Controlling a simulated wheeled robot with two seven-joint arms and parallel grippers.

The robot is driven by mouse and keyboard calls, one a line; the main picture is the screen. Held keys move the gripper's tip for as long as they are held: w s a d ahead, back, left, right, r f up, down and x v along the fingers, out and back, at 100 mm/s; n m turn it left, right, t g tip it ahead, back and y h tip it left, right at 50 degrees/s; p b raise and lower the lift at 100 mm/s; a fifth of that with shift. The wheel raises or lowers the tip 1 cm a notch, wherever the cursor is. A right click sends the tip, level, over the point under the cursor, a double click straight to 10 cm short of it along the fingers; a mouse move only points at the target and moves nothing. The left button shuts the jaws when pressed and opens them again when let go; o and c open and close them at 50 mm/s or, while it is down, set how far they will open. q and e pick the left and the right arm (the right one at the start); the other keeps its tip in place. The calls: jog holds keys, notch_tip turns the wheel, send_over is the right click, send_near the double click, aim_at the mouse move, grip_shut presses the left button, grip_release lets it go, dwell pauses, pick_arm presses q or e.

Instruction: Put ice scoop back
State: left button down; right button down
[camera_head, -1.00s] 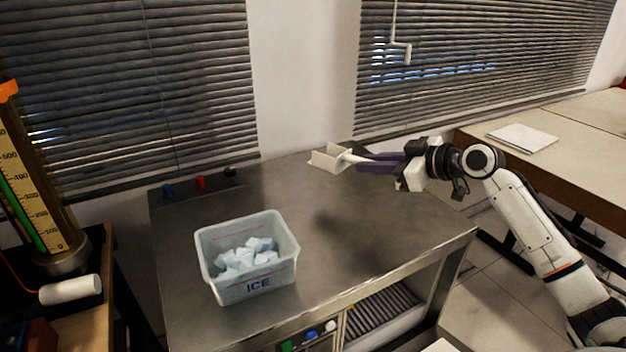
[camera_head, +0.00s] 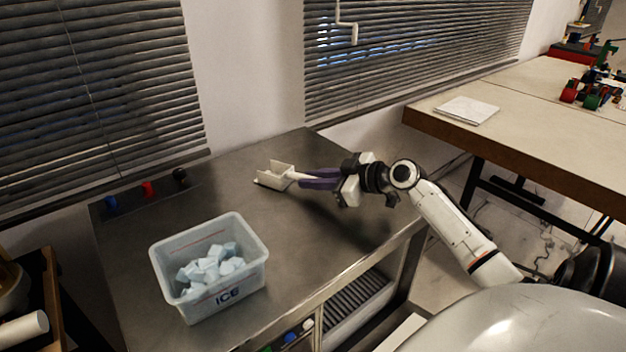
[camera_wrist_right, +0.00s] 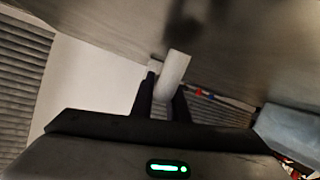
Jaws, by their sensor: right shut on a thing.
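The ice scoop (camera_head: 274,174) is white, with a boxy open head pointing left, above the back right of the steel counter. My right gripper (camera_head: 306,178) has long purple fingers shut on the scoop's handle. In the right wrist view, the pale scoop (camera_wrist_right: 175,70) shows between the dark fingers of the gripper (camera_wrist_right: 164,92). I cannot tell whether the scoop touches the counter. The clear ice bin (camera_head: 258,270), marked ICE, stands at the front left of the counter with several ice cubes (camera_head: 208,267) inside. My left gripper is out of view.
The steel counter (camera_head: 235,195) is clear between bin and scoop. Blue, red and black knobs (camera_head: 148,189) line its back left edge. Blinds (camera_head: 400,50) hang behind. A wooden table (camera_head: 545,145) with a paper pad (camera_head: 467,110) stands at the right.

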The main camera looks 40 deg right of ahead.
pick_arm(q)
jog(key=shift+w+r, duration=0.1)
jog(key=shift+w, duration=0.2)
pick_arm(e)
jog(key=c, duration=2.2)
grip_release()
jog(key=shift+f, duration=0.2)
jog(key=o, duration=0.5)
jog(key=shift+r, duration=0.1)
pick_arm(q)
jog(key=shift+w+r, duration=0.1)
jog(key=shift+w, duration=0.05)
pick_arm(e)
jog(key=shift+r, duration=0.1)
jog(key=v, duration=1)
jog(key=shift+s+r+b, duration=0.15)
jog(key=shift+s+b, duration=0.15)
jog(key=shift+b, duration=0.05)
jog(key=shift+s+d+r, duration=0.2)
jog(key=shift+s+r, duration=0.1)
jog(key=shift+s, duration=0.3)
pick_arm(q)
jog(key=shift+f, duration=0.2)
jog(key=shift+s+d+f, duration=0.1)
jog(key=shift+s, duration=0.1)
